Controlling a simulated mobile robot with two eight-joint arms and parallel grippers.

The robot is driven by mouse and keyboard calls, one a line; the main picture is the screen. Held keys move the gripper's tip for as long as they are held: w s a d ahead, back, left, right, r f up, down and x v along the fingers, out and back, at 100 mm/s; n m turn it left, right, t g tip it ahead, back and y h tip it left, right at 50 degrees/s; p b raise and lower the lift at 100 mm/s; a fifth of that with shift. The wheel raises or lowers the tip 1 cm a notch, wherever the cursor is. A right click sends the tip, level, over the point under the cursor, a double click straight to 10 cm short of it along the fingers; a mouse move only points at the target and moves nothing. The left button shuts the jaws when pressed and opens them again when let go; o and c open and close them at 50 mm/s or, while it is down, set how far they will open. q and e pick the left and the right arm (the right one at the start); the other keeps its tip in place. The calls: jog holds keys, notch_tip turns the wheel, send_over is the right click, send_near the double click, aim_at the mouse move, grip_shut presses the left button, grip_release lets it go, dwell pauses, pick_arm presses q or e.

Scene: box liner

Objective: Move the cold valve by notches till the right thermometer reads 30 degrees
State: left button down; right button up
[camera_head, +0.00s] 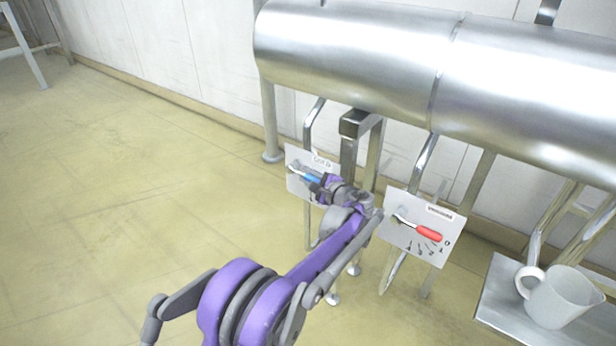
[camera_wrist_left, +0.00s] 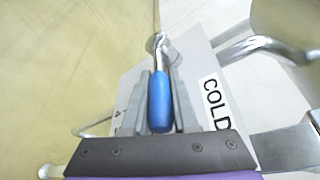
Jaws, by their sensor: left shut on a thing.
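The cold valve is a lever with a blue handle (camera_head: 311,177) on a white plate (camera_head: 294,186) below the steel tank. In the left wrist view the blue handle (camera_wrist_left: 160,102) lies between the two fingers, and the plate (camera_wrist_left: 200,62) reads COLD. My left gripper (camera_head: 318,182) is shut on the blue handle. My gripper hides most of the plate's notch marks, so the lever's notch cannot be read. No thermometer is in view. My right gripper is not in view.
A second plate (camera_head: 406,236) with a red-handled lever (camera_head: 428,234) and notch marks is to the right. The large steel tank (camera_head: 350,50) hangs above. A white jug (camera_head: 558,300) stands on a metal shelf (camera_head: 497,290) at lower right. Floor at left is clear.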

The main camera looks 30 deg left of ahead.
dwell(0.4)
pick_arm(q)
jog(key=shift+a+f+m+t+y+b, duration=0.1)
jog(key=shift+f+m+t+y+b, duration=0.25)
jog(key=shift+f+y+b, duration=0.45)
jog(key=shift+a+f+m+t+y+b, duration=0.2)
jog(key=shift+t+y+b, duration=0.1)
jog(key=shift+y+b, duration=0.25)
jog(key=shift+a+f+m+t+y+b, duration=0.15)
jog(key=shift+t+y+b, duration=0.1)
jog(key=shift+y+b, duration=0.25)
jog(key=shift+d, duration=0.1)
jog(key=c, duration=0.7)
grip_release()
jog(key=shift+r, duration=0.1)
jog(key=p+v, duration=0.2)
jog(key=v, duration=0.8)
jog(key=shift+s+d, duration=0.15)
jog(key=shift+d, duration=0.2)
